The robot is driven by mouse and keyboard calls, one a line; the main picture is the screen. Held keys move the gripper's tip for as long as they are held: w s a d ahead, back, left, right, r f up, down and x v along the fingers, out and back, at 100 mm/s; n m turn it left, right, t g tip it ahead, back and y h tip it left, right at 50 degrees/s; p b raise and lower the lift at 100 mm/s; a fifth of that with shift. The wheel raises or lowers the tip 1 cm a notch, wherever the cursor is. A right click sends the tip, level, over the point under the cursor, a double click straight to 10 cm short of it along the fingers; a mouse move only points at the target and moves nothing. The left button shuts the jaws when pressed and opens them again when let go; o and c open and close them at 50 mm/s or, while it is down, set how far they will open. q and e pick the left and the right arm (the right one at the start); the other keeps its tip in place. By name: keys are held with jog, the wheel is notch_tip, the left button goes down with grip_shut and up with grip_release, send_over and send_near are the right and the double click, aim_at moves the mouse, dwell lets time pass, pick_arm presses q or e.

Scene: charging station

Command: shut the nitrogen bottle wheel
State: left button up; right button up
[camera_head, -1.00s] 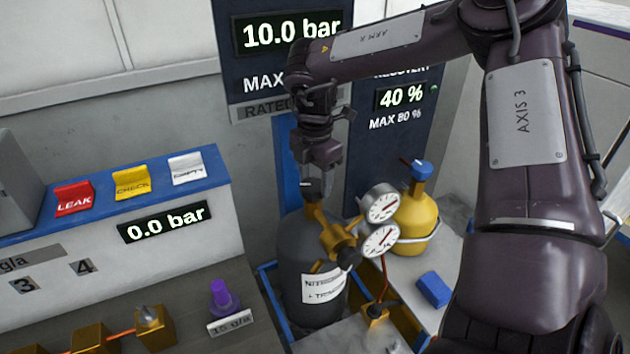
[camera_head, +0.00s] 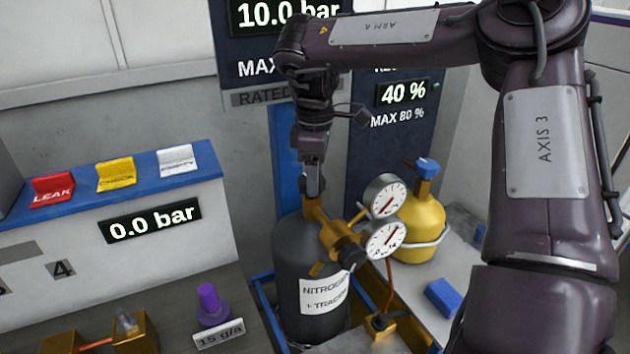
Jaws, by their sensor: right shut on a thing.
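My right gripper (camera_head: 312,190) points straight down at the top of the valve, where the wheel would be. It is shut on the wheel, which its fingers hide almost wholly. My left gripper is not in view.
A yellow bottle (camera_head: 418,228) with a blue valve stands close on the right, beside a blue block (camera_head: 442,296). The two gauges (camera_head: 385,195) stick out near my gripper. A panel with red, yellow and white tabs (camera_head: 115,174) and a purple knob (camera_head: 209,304) are at left.

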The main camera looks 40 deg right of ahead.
jog(key=shift+m+b, duration=0.6)
jog(key=shift+m, duration=0.5)
jog(key=shift+r, duration=0.1)
jog(key=o, duration=1)
notch_tip(320, 180, up, 8)
jog(key=shift+f+p, duration=0.1)
jog(key=shift+p, duration=0.45)
